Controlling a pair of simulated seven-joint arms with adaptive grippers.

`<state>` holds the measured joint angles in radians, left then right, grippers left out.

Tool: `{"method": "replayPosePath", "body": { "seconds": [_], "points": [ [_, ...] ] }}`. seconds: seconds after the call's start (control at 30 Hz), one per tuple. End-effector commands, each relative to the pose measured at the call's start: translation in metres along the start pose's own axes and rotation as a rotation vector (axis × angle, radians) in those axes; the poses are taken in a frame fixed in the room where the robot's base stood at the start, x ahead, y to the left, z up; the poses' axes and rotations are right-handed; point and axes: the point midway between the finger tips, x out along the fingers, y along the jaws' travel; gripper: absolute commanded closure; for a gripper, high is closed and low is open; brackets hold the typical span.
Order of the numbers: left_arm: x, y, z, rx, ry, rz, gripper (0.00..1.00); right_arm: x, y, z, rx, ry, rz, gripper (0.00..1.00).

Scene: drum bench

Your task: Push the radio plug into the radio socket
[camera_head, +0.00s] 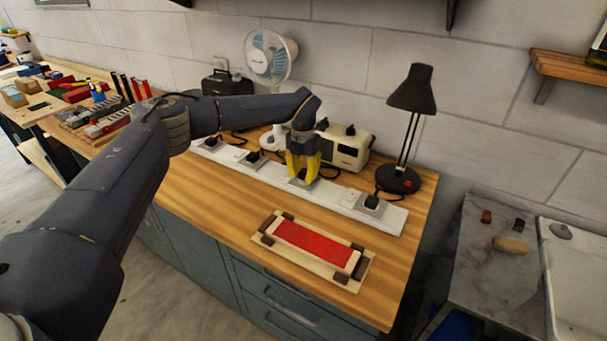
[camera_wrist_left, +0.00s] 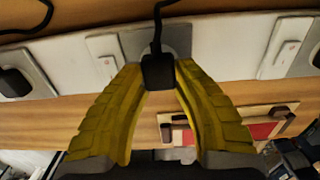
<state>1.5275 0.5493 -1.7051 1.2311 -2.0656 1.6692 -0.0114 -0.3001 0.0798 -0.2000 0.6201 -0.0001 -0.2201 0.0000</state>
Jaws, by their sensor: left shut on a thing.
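My left gripper (camera_head: 302,178) points down at the white socket strip (camera_head: 330,196) with its yellow fingers closed on a black plug. In the left wrist view the plug (camera_wrist_left: 158,72) sits between the fingertips (camera_wrist_left: 158,80), with its cord running up from it. A grey socket plate (camera_wrist_left: 176,38) is right behind the plug in that view. The fingers largely hide this socket in the head view, and I cannot tell whether the plug's pins are in it. The cream radio (camera_head: 345,150) stands behind the strip. My right gripper is not in view.
Other black plugs sit on the strip, one at the right (camera_head: 372,201). A black lamp (camera_head: 398,180) stands at the right and a white fan (camera_head: 270,58) behind. A wooden frame with a red panel (camera_head: 314,243) lies in front. Bare bench lies left of it.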

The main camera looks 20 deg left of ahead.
Motion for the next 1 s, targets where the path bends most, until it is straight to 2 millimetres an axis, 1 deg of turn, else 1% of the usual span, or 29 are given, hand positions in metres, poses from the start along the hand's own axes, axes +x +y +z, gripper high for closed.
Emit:
{"method": "replayPosePath", "body": {
  "seconds": [1.0],
  "points": [
    [0.0079, 0.0000, -0.0001, 0.000, 0.000, 0.000, 1.00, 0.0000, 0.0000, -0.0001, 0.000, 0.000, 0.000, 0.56]
  ]
}}
